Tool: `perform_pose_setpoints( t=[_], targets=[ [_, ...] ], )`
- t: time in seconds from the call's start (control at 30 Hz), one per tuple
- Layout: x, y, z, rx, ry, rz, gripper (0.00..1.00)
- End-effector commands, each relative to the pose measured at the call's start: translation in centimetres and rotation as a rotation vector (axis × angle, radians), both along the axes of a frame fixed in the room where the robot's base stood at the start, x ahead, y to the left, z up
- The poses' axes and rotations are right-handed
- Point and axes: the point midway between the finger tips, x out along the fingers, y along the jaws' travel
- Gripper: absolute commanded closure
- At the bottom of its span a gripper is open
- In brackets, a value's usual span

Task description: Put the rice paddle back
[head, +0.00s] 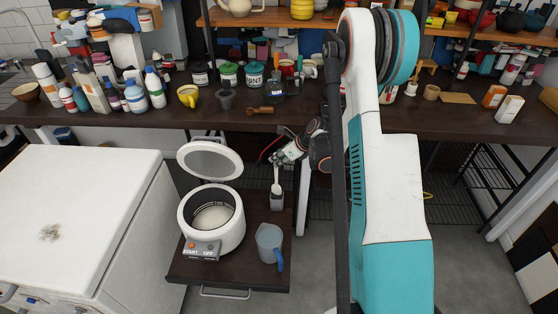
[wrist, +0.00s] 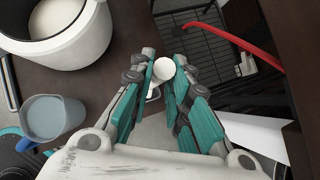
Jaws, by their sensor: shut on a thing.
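The white rice paddle (head: 276,188) is in my gripper (head: 277,162) in the head view, hanging roughly upright. Its lower end is at the mouth of a small grey holder (head: 277,203) on the dark pull-out shelf. I cannot tell how far it sits inside. In the wrist view, the teal fingers of my gripper (wrist: 169,75) are closed around the paddle, whose rounded white end (wrist: 164,68) shows between the fingertips. The fingers hide most of the holder in that view.
An open white rice cooker (head: 183,220) stands left of the holder, lid raised. A blue-handled pitcher (head: 269,240) stands in front of the holder. The dark counter (head: 300,118) above carries several cups and jars. A red cable (wrist: 225,38) runs beside my gripper.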

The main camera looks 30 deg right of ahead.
Motion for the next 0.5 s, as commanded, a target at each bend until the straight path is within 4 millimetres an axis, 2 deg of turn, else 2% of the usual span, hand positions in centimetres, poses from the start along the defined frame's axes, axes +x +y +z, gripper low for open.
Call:
perform_pose_setpoints(
  t=[0.5],
  targets=[
    [0.02, 0.00, -0.81, 0.000, 0.000, 0.000, 1.00]
  ],
)
